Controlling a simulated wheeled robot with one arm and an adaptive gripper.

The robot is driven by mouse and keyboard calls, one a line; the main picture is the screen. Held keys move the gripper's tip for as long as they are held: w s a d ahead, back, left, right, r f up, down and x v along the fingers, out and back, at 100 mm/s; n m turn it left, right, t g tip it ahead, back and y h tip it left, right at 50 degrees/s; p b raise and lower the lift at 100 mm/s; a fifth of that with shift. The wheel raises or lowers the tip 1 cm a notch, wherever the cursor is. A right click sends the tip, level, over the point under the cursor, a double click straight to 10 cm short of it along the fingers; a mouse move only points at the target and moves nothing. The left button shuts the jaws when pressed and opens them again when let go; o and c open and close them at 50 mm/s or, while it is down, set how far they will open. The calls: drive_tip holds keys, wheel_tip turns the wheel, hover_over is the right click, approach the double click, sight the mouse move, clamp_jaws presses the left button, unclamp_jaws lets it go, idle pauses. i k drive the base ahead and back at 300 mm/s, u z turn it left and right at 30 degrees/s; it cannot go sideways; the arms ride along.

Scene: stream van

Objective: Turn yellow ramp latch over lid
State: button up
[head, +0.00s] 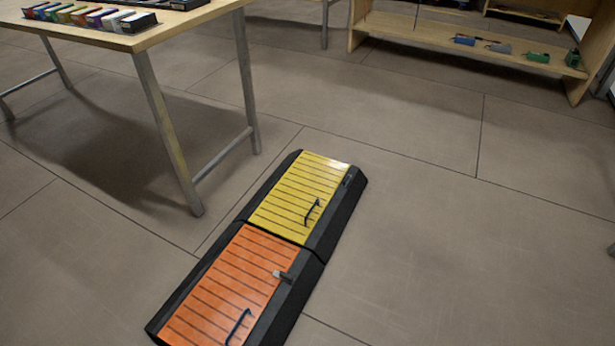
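The yellow ramp lid (290,190), ribbed with dark lines, lies flat in a black ramp frame (342,214) on the floor. A black bar handle (312,211) is on its right side. A small dark grey-green latch (347,181) sits by the right edge of the yellow lid, on the black border near the far corner. It appears to lie along the border rather than across the lid; it is small. My gripper is not in view.
An orange ramp lid (225,290) adjoins in front, with a black handle (238,327) and a grey latch (283,276) reaching across its right edge. A table (165,32) with metal legs stands at the left. A wooden shelf (430,35) stands behind. Floor right of the ramp is clear.

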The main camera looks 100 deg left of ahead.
sight(347, 179)
drive_tip(key=u, duration=2.3)
drive_tip(key=i, duration=2.85)
drive_tip(key=u, duration=3.55)
